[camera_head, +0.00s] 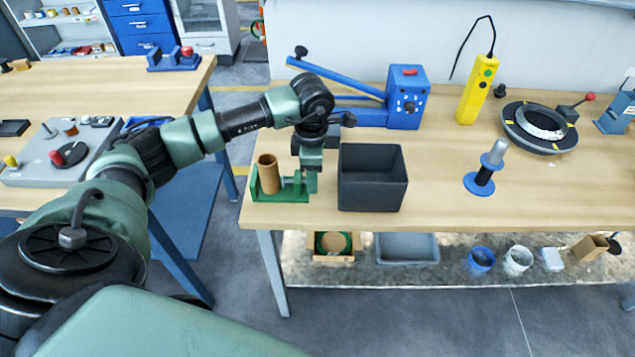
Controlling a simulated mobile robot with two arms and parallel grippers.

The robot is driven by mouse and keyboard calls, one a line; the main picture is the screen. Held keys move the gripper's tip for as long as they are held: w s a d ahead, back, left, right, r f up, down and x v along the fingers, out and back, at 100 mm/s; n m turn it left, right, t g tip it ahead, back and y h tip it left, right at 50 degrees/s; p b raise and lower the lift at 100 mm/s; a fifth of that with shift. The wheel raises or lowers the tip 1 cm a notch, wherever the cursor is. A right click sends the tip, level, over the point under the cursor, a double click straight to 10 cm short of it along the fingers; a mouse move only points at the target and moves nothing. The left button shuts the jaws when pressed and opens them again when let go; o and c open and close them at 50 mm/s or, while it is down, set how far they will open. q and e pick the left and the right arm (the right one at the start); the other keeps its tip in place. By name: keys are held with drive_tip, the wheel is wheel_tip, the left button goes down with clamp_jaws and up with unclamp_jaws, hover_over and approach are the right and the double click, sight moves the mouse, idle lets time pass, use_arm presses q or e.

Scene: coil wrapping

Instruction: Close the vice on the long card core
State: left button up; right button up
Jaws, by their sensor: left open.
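The green vice (280,196) stands at the front left corner of the workbench. The card core (268,174), a brown open tube, stands upright between its jaws. From this view I cannot tell whether the moving jaw touches the core. My left gripper (311,178) points down at the right end of the vice, by its screw, with its jaws open. It hides part of that end, and I cannot tell whether it touches the handle. My right gripper is out of view.
A dark grey bin (372,179) stands close to the right of my left gripper. Behind are a blue lever machine (406,98) and a yellow pendant (477,90). A blue spool stand (480,182) and a black ring (540,128) are to the right. The front middle is clear.

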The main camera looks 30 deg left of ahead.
use_arm(q)
drive_tip(key=shift+s+f+t+b, duration=0.15)
drive_tip(key=shift+f+t+b, duration=0.15)
drive_tip(key=shift+t+b, duration=0.1)
drive_tip(key=shift+r+y, duration=0.1)
drive_tip(key=shift+y, duration=0.3)
drive_tip(key=shift+d+r+t, duration=0.1)
drive_tip(key=shift+r+t, duration=0.1)
drive_tip(key=shift+t, duration=0.1)
drive_tip(key=shift+f+b, duration=0.2)
drive_tip(key=shift+b, duration=0.1)
drive_tip(key=b, duration=0.1)
drive_tip(key=t+b, duration=0.1)
drive_tip(key=shift+s+d+f+y+b, duration=0.1)
drive_tip(key=shift+s+f+y+b, duration=0.1)
drive_tip(key=shift+f+y+b, duration=0.15)
drive_tip(key=shift+s+r+t+y+b, duration=0.1)
drive_tip(key=shift+r+t+y+b, duration=0.15)
drive_tip(key=shift+t, duration=0.25)
drive_tip(key=shift+r, duration=0.2)
drive_tip(key=f+t+y+b, duration=0.1)
drive_tip(key=b, duration=0.3)
drive_tip(key=shift+s+d+t+b, duration=0.1)
drive_tip(key=shift+d+t+b, duration=0.05)
drive_tip(key=shift+t+b, duration=0.15)
drive_tip(key=shift+r, duration=0.15)
drive_tip(key=shift+s+r, duration=0.1)
drive_tip(key=shift+r, duration=0.1)
